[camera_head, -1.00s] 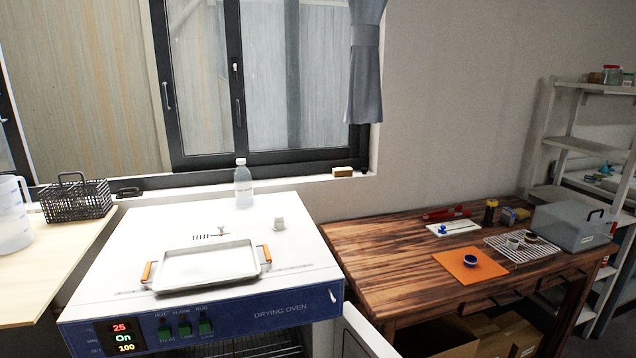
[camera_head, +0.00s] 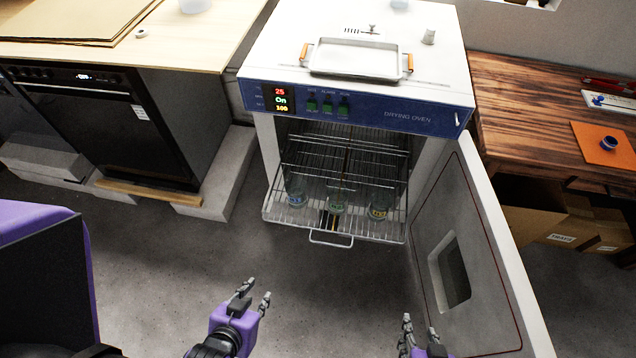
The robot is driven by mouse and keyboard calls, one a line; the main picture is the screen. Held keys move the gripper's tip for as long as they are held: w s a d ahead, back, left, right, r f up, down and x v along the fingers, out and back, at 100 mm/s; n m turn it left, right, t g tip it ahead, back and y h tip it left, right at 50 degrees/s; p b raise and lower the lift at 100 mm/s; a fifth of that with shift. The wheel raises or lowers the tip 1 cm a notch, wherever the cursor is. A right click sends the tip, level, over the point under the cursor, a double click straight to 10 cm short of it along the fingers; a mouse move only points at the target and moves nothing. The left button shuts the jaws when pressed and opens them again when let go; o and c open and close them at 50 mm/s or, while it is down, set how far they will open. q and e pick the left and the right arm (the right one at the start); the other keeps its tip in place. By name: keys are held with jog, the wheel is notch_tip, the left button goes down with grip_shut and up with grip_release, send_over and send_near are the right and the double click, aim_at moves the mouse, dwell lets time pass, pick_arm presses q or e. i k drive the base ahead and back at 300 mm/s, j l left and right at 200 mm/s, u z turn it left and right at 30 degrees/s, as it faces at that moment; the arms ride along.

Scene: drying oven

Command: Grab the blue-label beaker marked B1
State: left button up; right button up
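Three glass beakers stand in a row on the pulled-out wire rack (camera_head: 310,228) of the open drying oven (camera_head: 356,70). The left beaker (camera_head: 296,190) has a blue label, the middle beaker (camera_head: 337,200) a green one and the right beaker (camera_head: 379,204) a yellow one. The marks on the labels are too small to read. My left gripper (camera_head: 254,297) is open and empty, in front of and below the rack, apart from the beakers. My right gripper (camera_head: 420,330) is open and empty at the bottom edge, near the oven door; part of it is cut off.
The oven door (camera_head: 470,265) hangs open on the right, beside my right gripper. A metal tray (camera_head: 355,60) with orange handles lies on the oven top. A dark appliance (camera_head: 110,125) stands left. Floor before the rack is clear.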

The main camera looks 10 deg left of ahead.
aim_at(295, 188)
jog(key=u, duration=0.25)
jog(key=k+j+z, duration=0.1)
jog(key=k, duration=0.6)
jog(key=k+j+z, duration=0.1)
jog(key=k, duration=0.6)
jog(key=j, duration=0.1)
